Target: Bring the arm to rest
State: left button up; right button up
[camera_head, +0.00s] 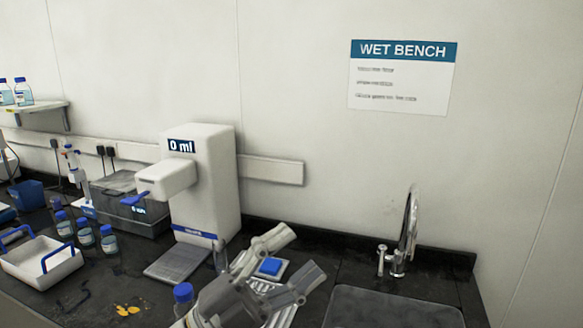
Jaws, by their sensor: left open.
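My left gripper (303,253) is in the lower middle of the head view, a grey two-finger gripper with its fingers spread apart. My left arm below the wrist runs out of the bottom of the picture. My right gripper is not in view.
A white dispenser (215,185) marked "0 ml" stands behind and left of the gripper. A blue-capped bottle (183,292) is close by its left side. A sink (390,308) with a tap (408,235) is at right. Several bottles and a white carrier (40,262) stand at left.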

pick_arm(q)
jog(key=w+a+f+n+t+y, duration=0.3)
jog(key=a+f+n+t+y, duration=0.25)
jog(key=n+y, duration=0.3)
jog(key=w+a+f+n+t+y, duration=0.3)
jog(key=a+f+n+t+y, duration=0.25)
jog(key=n, duration=0.45)
jog(key=s+a+f+n+g+y, duration=0.2)
jog(key=a+f+g+y, duration=0.15)
jog(key=f, duration=0.25)
jog(key=s+a+f+n+g+y, duration=0.3)
jog(key=a+f+y, duration=0.1)
jog(key=f, duration=0.3)
jog(key=s+a+f+n+g, duration=0.1)
jog(key=s+f+g, duration=0.4)
jog(key=s+f, duration=0.45)
jog(key=s+a+f+n+g, duration=0.1)
jog(key=s+f+g, duration=0.5)
jog(key=s, duration=0.6)
jog(key=s+f+g, duration=0.2)
jog(key=s+f, duration=0.1)
jog(key=f, duration=2.6)
jog(key=s+a+f+b, duration=0.1)
jog(key=s+a+f, duration=0.2)
jog(key=s+f, duration=1.2)
jog(key=shift+s+m+g, duration=0.35)
jog(key=shift+s+g, duration=0.1)
jog(key=shift+s, duration=0.05)
